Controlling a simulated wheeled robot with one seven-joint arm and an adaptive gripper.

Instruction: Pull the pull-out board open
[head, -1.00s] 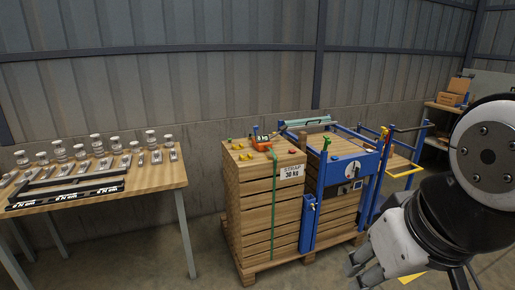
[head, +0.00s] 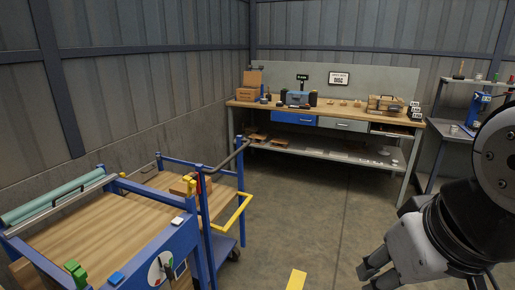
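A workbench (head: 425,145) with a wooden top stands against the back walls. Under its top are a blue drawer front (head: 293,118), a grey drawer front (head: 342,124) and, at the right end, a pale board-like front (head: 390,130). That front may be the pull-out board; it is too small to tell for sure, and it looks pushed in. My gripper (head: 366,279) is at the bottom right, far in front of the bench. Its fingers point down and left, apart, with nothing seen between them. The bottom edge of the picture cuts off part of it.
A blue cart (head: 222,247) with a yellow handle (head: 232,213) stands at the left, beside a wood-topped blue frame (head: 100,228). A shelf unit (head: 441,142) stands right of the bench. Open floor lies before the bench, with a yellow mark (head: 297,280) on it.

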